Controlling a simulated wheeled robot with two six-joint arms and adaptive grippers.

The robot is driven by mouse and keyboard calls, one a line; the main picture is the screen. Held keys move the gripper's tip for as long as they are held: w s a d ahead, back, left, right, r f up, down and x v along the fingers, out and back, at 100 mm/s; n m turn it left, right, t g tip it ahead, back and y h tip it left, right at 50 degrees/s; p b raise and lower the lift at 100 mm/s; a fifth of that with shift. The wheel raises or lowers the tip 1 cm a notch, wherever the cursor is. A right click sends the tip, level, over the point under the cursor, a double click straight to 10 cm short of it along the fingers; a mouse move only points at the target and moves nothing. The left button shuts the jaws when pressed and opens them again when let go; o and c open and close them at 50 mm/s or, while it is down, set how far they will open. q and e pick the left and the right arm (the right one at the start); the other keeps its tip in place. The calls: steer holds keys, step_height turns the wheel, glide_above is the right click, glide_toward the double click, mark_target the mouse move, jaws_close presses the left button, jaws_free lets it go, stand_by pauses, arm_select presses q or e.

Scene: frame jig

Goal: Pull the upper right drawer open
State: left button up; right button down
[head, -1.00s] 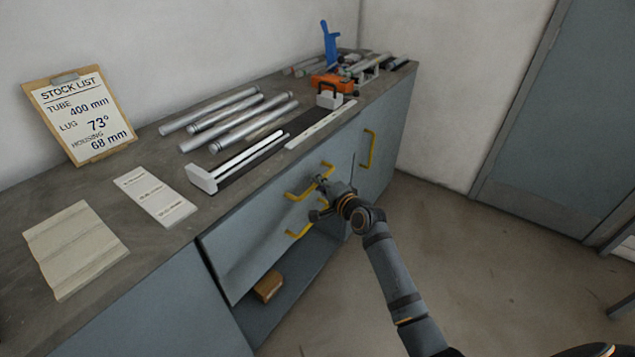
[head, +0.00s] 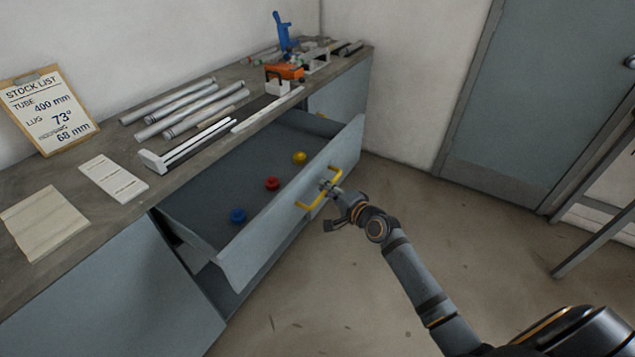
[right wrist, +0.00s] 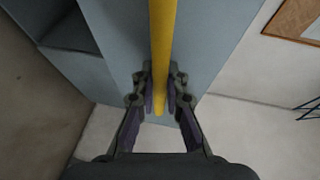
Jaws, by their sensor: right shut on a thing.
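The upper right drawer (head: 290,202) is pulled well out of the grey bench, and its inside shows. A blue piece (head: 237,216), a red piece (head: 272,183) and a yellow piece (head: 299,157) lie in it. My right gripper (head: 330,189) is shut on the yellow bar handle (head: 309,205) on the drawer front. In the right wrist view, the handle (right wrist: 162,50) runs between the two fingers of the gripper (right wrist: 160,95). My left gripper is not in view.
The bench top (head: 75,175) holds several metal tubes (head: 190,108), a white-ended rail fixture (head: 190,145), flat plates and an orange and blue tool (head: 284,70). A stock list clipboard (head: 48,108) leans on the wall.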

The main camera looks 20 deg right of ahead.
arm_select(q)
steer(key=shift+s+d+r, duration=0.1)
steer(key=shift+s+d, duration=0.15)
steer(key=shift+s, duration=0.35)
arm_select(e)
steer(key=shift+s+d+f, duration=0.1)
steer(key=shift+s+d, duration=0.55)
steer(key=shift+s, duration=0.2)
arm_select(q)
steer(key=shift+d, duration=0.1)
arm_select(e)
steer(key=c, duration=1.4)
jaws_free()
steer(key=shift+o, duration=0.2)
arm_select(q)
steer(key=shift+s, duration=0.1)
arm_select(e)
steer(key=v, duration=0.7)
steer(key=shift+s, duration=0.2)
steer(key=shift+d, duration=0.1)
